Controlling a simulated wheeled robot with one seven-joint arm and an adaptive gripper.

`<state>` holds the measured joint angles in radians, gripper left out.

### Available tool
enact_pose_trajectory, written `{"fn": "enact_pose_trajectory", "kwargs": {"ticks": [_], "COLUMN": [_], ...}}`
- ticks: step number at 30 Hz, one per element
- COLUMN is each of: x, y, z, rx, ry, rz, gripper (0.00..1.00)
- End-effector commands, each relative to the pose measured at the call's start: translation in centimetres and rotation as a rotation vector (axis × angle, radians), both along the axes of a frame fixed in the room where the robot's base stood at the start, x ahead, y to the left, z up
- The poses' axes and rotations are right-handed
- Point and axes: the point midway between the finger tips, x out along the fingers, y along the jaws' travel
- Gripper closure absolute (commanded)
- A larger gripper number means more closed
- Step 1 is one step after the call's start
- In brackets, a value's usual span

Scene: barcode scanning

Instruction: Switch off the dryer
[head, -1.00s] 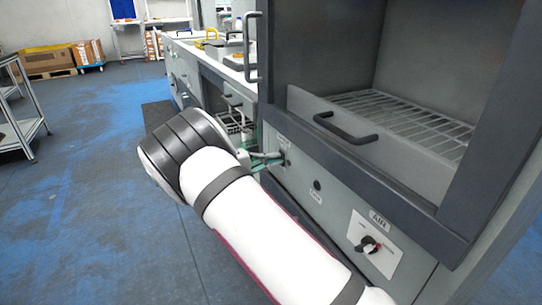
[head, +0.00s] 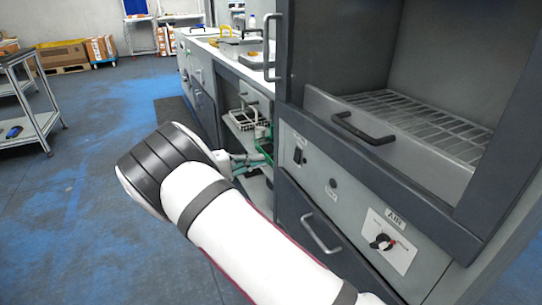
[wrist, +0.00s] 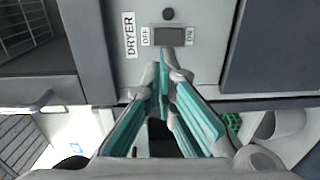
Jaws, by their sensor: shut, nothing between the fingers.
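The dryer switch (wrist: 169,37) is a dark rectangular rocker on a light grey panel, between labels reading OFF and ON, beside the DRYER label (wrist: 129,35). It also shows in the head view (head: 299,156), small and dark at the panel's left end. I cannot tell which way it is set. My gripper (wrist: 166,62) has teal fingers, shut and empty, with the tips just below the switch in the wrist view. In the head view my gripper (head: 262,160) is left of the panel, apart from the switch.
An AIR knob (head: 382,242) sits farther right on the panel. A drawer handle (head: 321,233) is below, and a handled tray front (head: 362,128) is above. An open shelf with a white rack (head: 248,118) lies behind my gripper. The floor at left is open.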

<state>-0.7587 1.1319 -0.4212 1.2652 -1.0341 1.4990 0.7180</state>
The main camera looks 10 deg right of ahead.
Motion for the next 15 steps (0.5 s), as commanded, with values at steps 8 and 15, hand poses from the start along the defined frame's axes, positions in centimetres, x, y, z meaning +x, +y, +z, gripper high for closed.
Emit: {"fn": "enact_pose_trajectory", "kwargs": {"ticks": [8,15], "x": [-0.7,-0.8], "y": [2.7,2.9], "z": [0.3,0.3], "rx": [0.000,0.000], "ry": [0.000,0.000], "rz": [0.001,0.000], "gripper": [1.00,1.00]}}
